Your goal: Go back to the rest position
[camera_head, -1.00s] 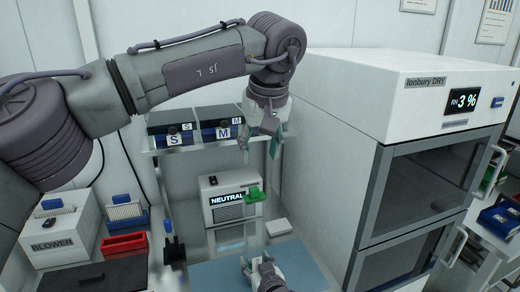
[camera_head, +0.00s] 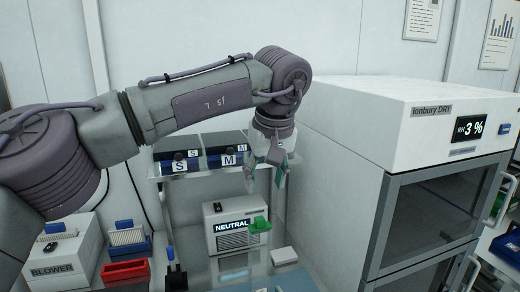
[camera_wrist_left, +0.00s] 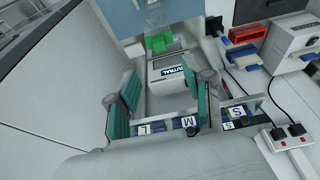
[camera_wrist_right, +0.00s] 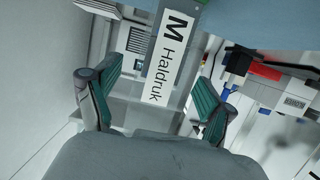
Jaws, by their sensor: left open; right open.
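My left gripper (camera_head: 265,183) hangs pointing down in front of the right end of the shelf, beside the M box (camera_head: 229,161). Its teal fingers are spread and empty; the left wrist view shows them apart (camera_wrist_left: 165,100). My right gripper (camera_wrist_right: 155,95) is open in the right wrist view. In the head view the right gripper is almost wholly cut off at the bottom edge.
The shelf (camera_head: 200,172) also holds an S box (camera_head: 180,167). Below stand the NEUTRAL unit (camera_head: 231,238) and a green object (camera_head: 260,224). The white dry cabinet (camera_head: 350,170) stands close on the right. A blower (camera_head: 58,262) and a red tray (camera_head: 126,271) are at lower left.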

